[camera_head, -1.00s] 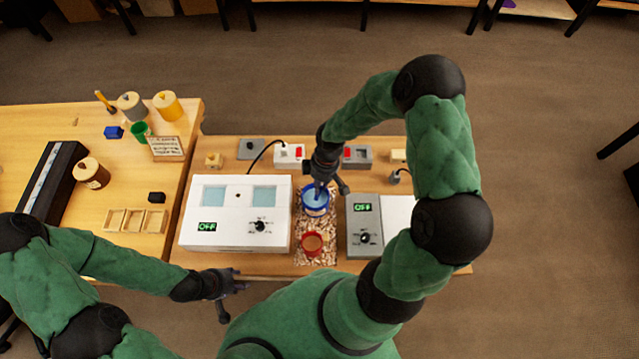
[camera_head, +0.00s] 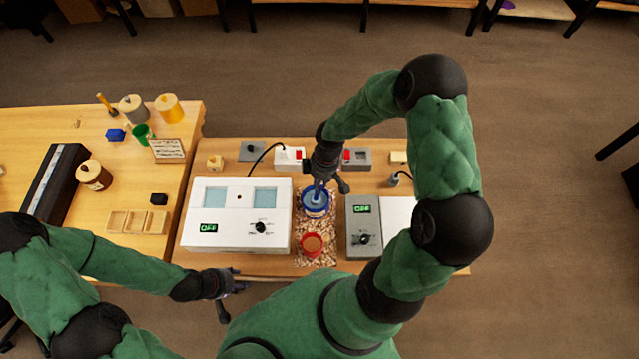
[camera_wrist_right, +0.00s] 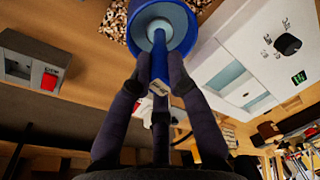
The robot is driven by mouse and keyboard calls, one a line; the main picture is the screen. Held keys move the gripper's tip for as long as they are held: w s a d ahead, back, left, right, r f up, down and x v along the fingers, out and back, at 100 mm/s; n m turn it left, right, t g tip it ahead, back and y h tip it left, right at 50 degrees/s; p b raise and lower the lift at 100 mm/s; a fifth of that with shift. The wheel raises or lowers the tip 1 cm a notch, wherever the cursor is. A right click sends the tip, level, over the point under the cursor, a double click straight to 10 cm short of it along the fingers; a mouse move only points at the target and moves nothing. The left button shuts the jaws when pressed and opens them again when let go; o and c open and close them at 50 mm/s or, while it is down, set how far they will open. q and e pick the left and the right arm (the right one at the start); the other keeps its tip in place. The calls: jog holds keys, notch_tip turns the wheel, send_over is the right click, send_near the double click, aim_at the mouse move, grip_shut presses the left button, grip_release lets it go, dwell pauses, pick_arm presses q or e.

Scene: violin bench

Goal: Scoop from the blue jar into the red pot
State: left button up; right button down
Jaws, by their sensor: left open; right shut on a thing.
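The blue jar (camera_head: 317,209) stands on a speckled mat between two boxes, with pale contents showing inside. The red pot (camera_head: 312,244) stands on the same mat, just nearer to me. My right gripper (camera_head: 322,186) is above the blue jar. In the right wrist view its fingers (camera_wrist_right: 159,85) are shut on a blue scoop (camera_wrist_right: 159,58), whose far end reaches into the mouth of the blue jar (camera_wrist_right: 190,42). How deep the scoop's end sits is hard to tell. My left gripper (camera_head: 232,292) is open and empty at the bench's front edge.
A white box with two pale blue windows (camera_head: 236,238) stands left of the mat, and a grey box (camera_head: 363,243) right of it. Power switches (camera_head: 356,157) lie behind the jar. The left table holds several pots and a wooden tray (camera_head: 137,222).

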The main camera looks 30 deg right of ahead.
notch_tip(320, 180, up, 12)
jog(key=p, duration=0.8)
jog(key=shift+f, duration=0.2)
dwell(0.4)
